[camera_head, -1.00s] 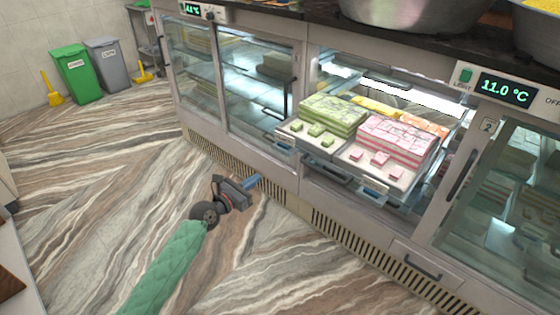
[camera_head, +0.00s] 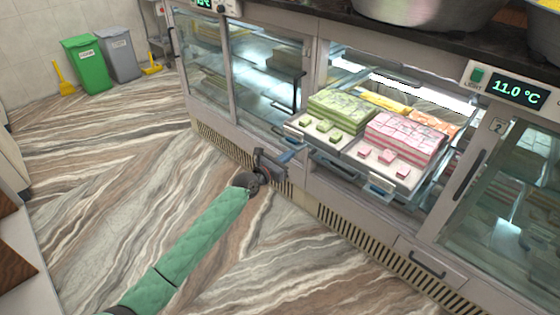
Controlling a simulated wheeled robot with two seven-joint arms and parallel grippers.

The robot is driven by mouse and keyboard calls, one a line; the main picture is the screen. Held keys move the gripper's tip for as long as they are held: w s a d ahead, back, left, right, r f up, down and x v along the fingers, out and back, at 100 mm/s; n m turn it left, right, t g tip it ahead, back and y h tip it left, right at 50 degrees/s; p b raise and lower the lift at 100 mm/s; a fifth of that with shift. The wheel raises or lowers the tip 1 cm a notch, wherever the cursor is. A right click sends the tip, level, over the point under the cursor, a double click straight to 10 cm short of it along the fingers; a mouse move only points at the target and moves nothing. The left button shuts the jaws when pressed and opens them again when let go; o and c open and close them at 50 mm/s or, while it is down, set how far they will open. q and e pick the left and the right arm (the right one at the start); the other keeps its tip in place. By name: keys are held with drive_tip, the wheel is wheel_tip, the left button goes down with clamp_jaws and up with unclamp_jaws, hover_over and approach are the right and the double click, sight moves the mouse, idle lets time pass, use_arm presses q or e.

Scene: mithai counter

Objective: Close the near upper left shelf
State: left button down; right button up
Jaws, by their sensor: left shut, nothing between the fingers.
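The upper shelf (camera_head: 352,150) of the open middle bay is pulled out beyond the counter front. It bears a block of green sweets (camera_head: 341,108) on the left and a block of pink sweets (camera_head: 404,138) on the right, with small loose pieces along its front. My left gripper (camera_head: 292,154) is shut and empty. In the picture it is just below and left of the shelf's front left corner; I cannot tell whether it touches anything. My right gripper is out of view.
Glass doors with dark handles (camera_head: 297,92) flank the open bay. A vented grille (camera_head: 360,234) runs along the counter's foot. Large metal bowls (camera_head: 428,12) stand on top. Green (camera_head: 86,65) and grey (camera_head: 119,55) bins stand far left. The marbled floor is clear.

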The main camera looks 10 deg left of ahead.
use_arm(q)
drive_tip(key=shift+w+d, duration=0.4)
drive_tip(key=shift+w, duration=0.15)
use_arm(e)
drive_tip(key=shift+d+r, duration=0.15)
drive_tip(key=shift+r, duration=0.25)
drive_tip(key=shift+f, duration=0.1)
